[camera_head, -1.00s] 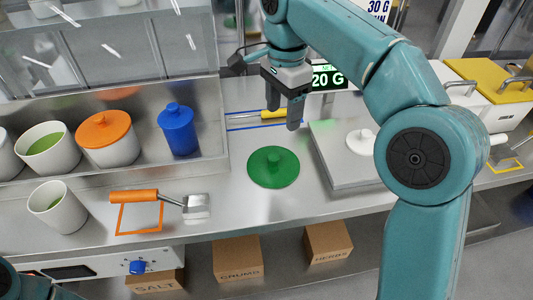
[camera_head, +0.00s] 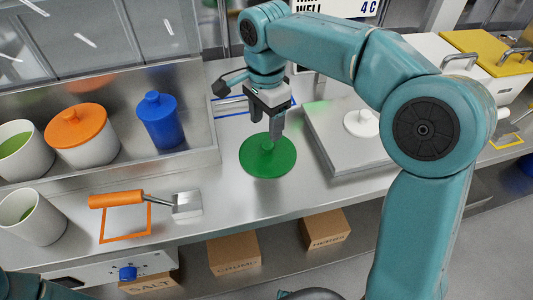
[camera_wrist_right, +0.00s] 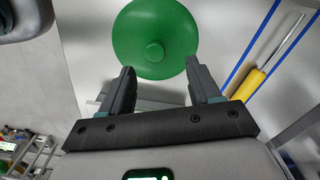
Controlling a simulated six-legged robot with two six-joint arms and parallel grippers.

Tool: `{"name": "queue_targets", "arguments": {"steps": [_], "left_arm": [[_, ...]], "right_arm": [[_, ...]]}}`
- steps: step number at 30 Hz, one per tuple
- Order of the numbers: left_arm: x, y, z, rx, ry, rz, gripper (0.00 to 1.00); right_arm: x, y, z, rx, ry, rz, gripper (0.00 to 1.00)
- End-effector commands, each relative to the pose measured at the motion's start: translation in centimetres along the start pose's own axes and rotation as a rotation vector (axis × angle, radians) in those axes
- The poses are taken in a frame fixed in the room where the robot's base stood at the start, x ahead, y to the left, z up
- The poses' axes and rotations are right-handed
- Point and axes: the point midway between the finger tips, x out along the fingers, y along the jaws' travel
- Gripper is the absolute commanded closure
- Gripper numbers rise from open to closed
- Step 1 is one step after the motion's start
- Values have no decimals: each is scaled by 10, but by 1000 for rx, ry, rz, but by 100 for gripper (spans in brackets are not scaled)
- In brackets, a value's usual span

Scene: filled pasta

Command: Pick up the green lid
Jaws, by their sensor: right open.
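The round green lid (camera_head: 255,162) with a small knob lies flat on the metal counter. It also shows in the right wrist view (camera_wrist_right: 178,28), with its knob (camera_wrist_right: 154,52) a little beyond the fingertips and between their lines. My right gripper (camera_head: 268,130) is open and points down over the lid, its fingers hiding the knob in the head view. Its two fingers stand apart in the wrist view (camera_wrist_right: 160,68), with nothing between them. I cannot tell how high the fingertips are above the knob. My left gripper is out of view.
A grey platform with a white lid (camera_head: 362,123) stands right of the green lid. A blue jar (camera_head: 158,125) and an orange-lidded pot (camera_head: 85,145) stand in a metal tray at left. An orange-handled scraper (camera_head: 130,200) lies in front. A yellow handle (camera_wrist_right: 248,84) lies behind.

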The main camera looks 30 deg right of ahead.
Motion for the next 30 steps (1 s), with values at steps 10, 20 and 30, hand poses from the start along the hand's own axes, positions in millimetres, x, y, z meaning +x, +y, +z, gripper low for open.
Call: {"name": "queue_targets", "arguments": {"steps": [10,20,30], "left_arm": [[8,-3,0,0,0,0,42],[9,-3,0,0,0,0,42],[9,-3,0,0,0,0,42]], "right_arm": [[43,6,2,1,0,3,38],[58,4,1,1,0,0,38],[57,4,1,0,0,0,97]]}}
